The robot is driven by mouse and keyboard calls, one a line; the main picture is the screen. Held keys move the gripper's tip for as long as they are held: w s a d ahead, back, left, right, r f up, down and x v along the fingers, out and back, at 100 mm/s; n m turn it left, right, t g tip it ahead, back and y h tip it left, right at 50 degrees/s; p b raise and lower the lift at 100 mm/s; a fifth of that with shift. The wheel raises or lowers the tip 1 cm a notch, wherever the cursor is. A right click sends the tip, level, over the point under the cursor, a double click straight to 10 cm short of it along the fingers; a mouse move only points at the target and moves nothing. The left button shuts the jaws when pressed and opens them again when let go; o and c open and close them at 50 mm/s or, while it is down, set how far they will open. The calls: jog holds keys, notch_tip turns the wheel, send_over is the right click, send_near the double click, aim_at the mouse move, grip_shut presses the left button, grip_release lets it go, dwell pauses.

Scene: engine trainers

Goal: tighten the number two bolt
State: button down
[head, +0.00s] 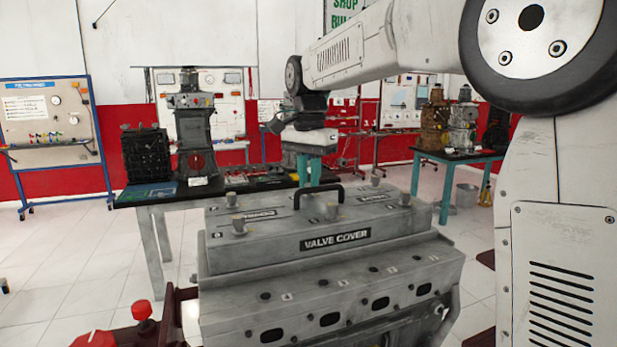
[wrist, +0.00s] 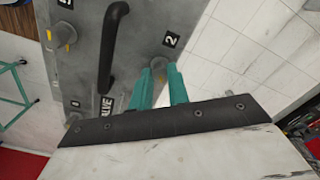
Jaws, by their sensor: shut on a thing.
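The engine's grey valve cover (head: 275,245) carries a black handle (head: 320,188) and several bolts. In the wrist view the number two bolt (wrist: 158,66) stands beside a black "2" label (wrist: 171,40), at the edge of the cover. My gripper (head: 309,180) has two teal fingers reaching down at the far side of the cover, behind the handle. In the wrist view my gripper (wrist: 160,78) is shut on the number two bolt, a finger on each side of its head. The bolt is not clearly seen in the head view.
The handle (wrist: 115,45) stands left of the fingers in the wrist view. Other bolts (head: 238,224) stick up along the cover. A black-topped bench (head: 150,199) with engines stands behind. A red part (head: 142,311) is at front left. White floor is open at left.

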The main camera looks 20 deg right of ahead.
jog(key=m, duration=0.7)
dwell(0.5)
jog(key=c, duration=1.3)
grip_release()
jog(key=shift+c, duration=0.2)
jog(key=shift+r, duration=0.1)
notch_tip(320, 180, up, 8)
jog(key=shift+f, duration=0.2)
jog(key=shift+s, duration=0.1)
